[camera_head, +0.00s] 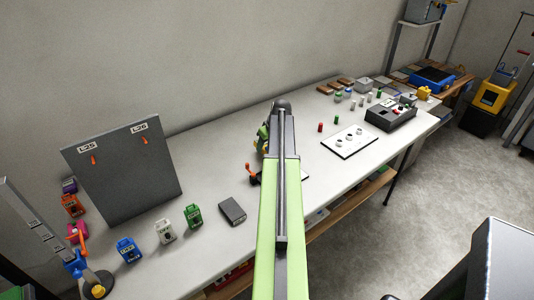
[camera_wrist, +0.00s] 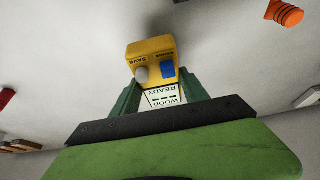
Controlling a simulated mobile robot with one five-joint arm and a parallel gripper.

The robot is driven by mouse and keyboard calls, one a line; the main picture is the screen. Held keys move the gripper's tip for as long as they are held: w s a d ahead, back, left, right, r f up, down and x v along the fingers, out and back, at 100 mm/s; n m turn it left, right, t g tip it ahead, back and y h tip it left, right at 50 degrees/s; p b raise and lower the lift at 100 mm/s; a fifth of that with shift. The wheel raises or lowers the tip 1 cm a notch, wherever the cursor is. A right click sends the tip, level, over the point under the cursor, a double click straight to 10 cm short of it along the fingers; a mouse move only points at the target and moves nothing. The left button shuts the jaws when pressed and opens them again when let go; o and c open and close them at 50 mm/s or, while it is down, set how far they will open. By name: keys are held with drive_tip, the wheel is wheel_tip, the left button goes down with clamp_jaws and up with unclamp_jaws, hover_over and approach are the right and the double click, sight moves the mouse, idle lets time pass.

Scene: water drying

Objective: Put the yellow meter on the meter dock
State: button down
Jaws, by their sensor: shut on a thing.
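The yellow meter (camera_wrist: 150,50) is between the green fingers of my gripper (camera_wrist: 157,85) in the wrist view. My gripper is shut on it. Its blue and grey buttons and a white display reading WOOD READY face the camera. Pale surface shows behind it; I cannot tell its height above the table. In the head view my gripper (camera_head: 263,140) is over the middle of the white table (camera_head: 210,160), mostly behind my own arm, and the meter is largely hidden there. I cannot make out the meter dock for certain; my arm covers part of the table.
A grey panel (camera_head: 122,170) stands at the left, with several coloured meters around it, including a green one (camera_head: 193,216). A dark grey box (camera_head: 232,211) lies left of my arm. A small orange-topped item (camera_head: 252,173) is beside my arm. A white board (camera_head: 350,142) lies to the right.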

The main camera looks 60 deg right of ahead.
wheel_tip(320, 180, down, 4)
drive_tip(key=b, duration=0.2)
drive_tip(key=shift+r+b, duration=0.1)
drive_tip(key=shift+b, duration=0.2)
drive_tip(key=shift+r, duration=0.25)
drive_tip(key=shift+f, duration=0.2)
drive_tip(key=c, duration=0.6)
unclamp_jaws()
drive_tip(key=shift+r, duration=0.1)
drive_tip(key=p+v, duration=1.1)
drive_tip(key=shift+r, duration=0.35)
drive_tip(key=shift+s+a+r+p, duration=0.1)
drive_tip(key=shift+r+p, duration=0.25)
drive_tip(key=shift+o, duration=0.6)
drive_tip(key=shift+s, duration=0.1)
